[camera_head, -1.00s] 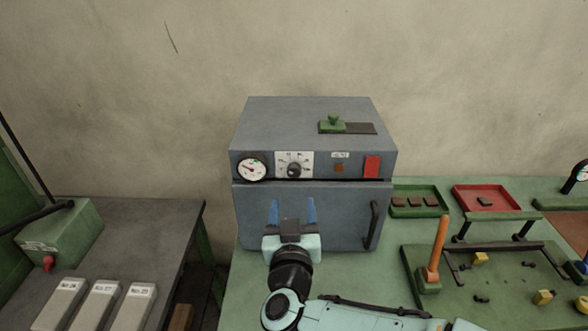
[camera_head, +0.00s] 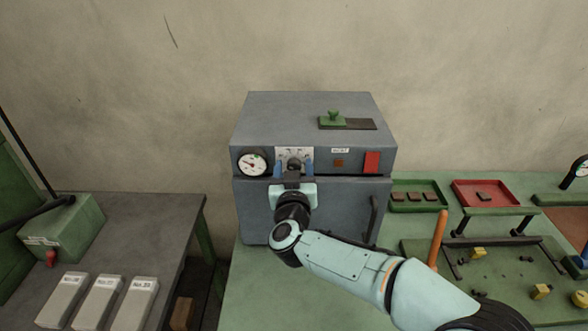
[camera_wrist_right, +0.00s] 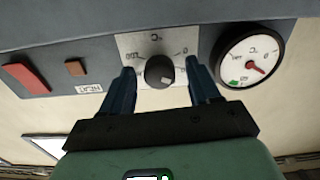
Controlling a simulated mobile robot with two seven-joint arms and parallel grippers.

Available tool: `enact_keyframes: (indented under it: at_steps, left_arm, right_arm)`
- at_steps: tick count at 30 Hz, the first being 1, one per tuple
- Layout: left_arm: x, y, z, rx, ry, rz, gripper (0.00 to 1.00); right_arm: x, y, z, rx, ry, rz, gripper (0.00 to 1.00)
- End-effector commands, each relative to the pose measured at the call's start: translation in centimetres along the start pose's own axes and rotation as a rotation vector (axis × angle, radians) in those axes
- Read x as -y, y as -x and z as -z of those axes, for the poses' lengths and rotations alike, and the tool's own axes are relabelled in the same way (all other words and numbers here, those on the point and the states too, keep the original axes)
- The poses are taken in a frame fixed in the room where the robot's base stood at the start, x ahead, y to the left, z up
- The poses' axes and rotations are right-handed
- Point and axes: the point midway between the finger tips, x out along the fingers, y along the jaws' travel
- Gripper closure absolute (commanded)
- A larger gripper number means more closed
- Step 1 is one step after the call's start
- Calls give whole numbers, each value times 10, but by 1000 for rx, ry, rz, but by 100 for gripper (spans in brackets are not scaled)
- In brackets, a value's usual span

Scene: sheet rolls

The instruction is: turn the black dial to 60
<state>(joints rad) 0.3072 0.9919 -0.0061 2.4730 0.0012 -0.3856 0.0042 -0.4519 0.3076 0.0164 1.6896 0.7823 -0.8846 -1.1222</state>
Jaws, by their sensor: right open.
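The black dial (camera_wrist_right: 159,72) sits on a white scale plate (camera_wrist_right: 130,44) on the front of the grey oven. The right wrist view shows it upside down, with a pale mark on the knob. My right gripper (camera_wrist_right: 160,80) is open, its two blue fingers on either side of the dial with a gap on each side. In the head view my right gripper (camera_head: 293,170) is in front of the scale plate (camera_head: 294,154) and hides most of the dial. I cannot read the dial's setting for certain. My left gripper is not in view.
A round gauge (camera_head: 252,162) is left of the dial and a red switch (camera_head: 372,162) is to its right. The oven door has a black handle (camera_head: 374,218). A green stamp-like piece (camera_head: 333,118) lies on top. An orange post (camera_head: 438,240) stands on the right.

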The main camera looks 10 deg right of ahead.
Motion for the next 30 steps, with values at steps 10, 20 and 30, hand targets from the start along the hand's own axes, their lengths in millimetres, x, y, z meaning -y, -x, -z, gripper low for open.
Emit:
enact_keyframes:
  at_steps: [10,20,30]
  left_arm:
    - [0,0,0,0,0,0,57]
    - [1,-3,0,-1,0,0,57]
    - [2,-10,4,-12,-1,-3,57]
  right_arm:
    - [0,0,0,0,-2,0,95]
    - [0,0,0,0,-95,0,95]
    - [-1,0,-1,0,-377,-1,95]
